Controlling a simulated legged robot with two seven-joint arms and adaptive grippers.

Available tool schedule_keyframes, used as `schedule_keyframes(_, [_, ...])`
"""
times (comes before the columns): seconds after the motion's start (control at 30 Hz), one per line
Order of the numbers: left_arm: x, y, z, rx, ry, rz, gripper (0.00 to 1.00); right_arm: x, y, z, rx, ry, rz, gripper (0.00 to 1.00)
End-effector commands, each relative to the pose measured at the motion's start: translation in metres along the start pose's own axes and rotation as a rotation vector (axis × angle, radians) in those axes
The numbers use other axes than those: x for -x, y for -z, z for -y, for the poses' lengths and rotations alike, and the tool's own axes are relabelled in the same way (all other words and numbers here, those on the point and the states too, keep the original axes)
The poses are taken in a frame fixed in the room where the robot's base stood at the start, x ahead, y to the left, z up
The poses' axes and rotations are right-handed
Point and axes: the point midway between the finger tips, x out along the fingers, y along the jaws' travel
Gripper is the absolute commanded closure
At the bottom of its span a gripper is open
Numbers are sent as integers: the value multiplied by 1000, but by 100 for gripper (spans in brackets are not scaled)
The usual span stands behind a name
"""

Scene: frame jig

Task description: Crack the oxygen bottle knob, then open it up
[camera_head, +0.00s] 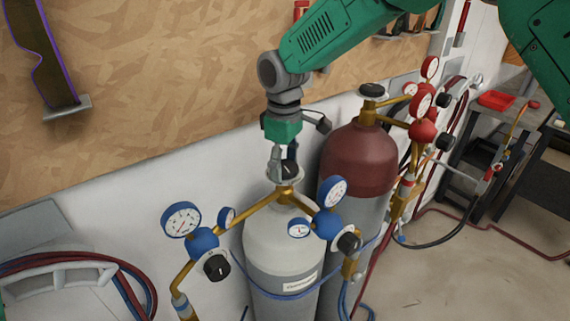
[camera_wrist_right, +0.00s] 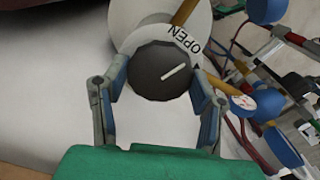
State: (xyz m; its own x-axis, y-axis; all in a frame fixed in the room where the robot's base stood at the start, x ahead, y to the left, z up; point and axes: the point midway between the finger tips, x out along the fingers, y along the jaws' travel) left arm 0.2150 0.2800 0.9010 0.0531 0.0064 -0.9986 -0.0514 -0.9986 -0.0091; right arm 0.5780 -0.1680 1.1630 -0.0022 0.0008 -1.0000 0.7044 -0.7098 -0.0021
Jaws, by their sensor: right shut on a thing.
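The oxygen bottle (camera_head: 286,245) is the pale grey cylinder with blue regulators in the head view. Its black knob (camera_wrist_right: 160,70) has a white pointer line and sits by a white ring marked OPEN in the right wrist view. In the head view the knob is mostly hidden by my gripper. My right gripper (camera_head: 286,166) comes down from above onto the bottle top. In the wrist view its two fingers (camera_wrist_right: 158,90) stand on either side of the knob and are shut on it. My left gripper does not show.
A dark red bottle (camera_head: 358,158) with red gauges stands close behind to the right. Blue gauges (camera_head: 181,220) and brass pipes stick out on both sides of the oxygen bottle. Coiled hoses (camera_head: 75,262) hang at lower left. A dark cart (camera_head: 515,150) stands at right.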

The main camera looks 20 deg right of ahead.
Motion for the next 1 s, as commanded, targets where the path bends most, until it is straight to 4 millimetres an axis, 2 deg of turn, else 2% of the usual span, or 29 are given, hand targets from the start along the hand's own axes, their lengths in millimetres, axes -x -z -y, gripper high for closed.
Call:
schedule_keyframes(0.4, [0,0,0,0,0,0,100,-2,2,0,0,-1,-5,76])
schedule_keyframes(0.43, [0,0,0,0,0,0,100,-2,2,-1,0,-1,-5,40])
schedule_keyframes(0.47, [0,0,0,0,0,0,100,-2,2,-1,0,-1,-5,30])
schedule_keyframes(0.5, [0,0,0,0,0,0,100,-1,2,0,0,-1,-4,27])
schedule_keyframes(0.83, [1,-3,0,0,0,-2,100,3,-1,1,0,-3,-5,27])
schedule_keyframes(1.0, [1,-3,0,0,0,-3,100,26,1,0,-1,-5,-8,27])
